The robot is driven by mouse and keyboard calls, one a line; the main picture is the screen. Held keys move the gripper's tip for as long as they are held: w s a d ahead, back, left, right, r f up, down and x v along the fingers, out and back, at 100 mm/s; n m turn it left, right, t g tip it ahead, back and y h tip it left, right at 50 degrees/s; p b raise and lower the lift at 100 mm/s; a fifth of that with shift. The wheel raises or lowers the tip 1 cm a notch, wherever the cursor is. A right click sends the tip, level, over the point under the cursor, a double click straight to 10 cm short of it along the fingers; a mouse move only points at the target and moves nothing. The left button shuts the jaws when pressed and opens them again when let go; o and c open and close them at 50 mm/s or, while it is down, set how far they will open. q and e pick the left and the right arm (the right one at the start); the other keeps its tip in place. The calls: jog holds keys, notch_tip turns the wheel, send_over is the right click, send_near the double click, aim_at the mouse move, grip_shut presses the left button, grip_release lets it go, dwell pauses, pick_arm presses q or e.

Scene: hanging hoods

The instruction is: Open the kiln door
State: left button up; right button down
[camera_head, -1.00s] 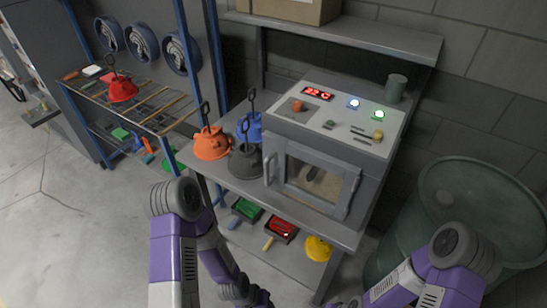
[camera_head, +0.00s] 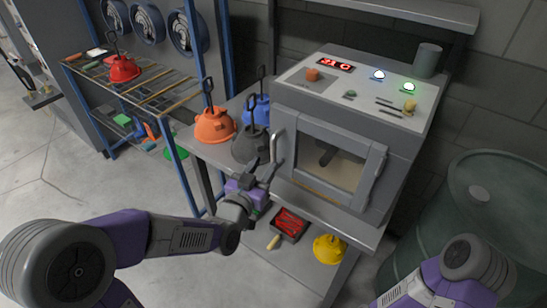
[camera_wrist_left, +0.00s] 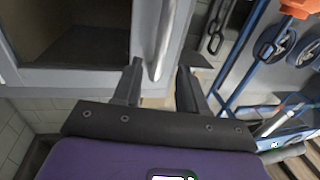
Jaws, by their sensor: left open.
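The grey kiln (camera_head: 395,125) stands on the bench, and its windowed door (camera_head: 375,172) appears shut. The door's vertical bar handle (camera_head: 277,150) is on its left side. My left gripper (camera_head: 262,172) is open just in front of the handle's lower part. In the left wrist view the pale handle (camera_wrist_left: 164,38) runs down toward the gap between the open fingers (camera_wrist_left: 160,72). The fingers are not closed on it; I cannot tell whether either touches it. Part of my right arm shows at lower right, but its gripper is out of view.
Orange (camera_head: 214,126), blue (camera_head: 256,108) and dark grey (camera_head: 248,147) hanging hoods stand left of the kiln, close to my left gripper. A green barrel (camera_head: 470,215) stands at right. A red tray (camera_head: 290,223) and a yellow hood (camera_head: 330,249) are on the lower shelf.

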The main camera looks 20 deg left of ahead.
aim_at(273, 153)
pick_arm(q)
jog(key=w, duration=0.4)
jog(key=w+d, duration=0.1)
jog(key=w, duration=0.2)
jog(key=shift+c, duration=0.2)
grip_shut()
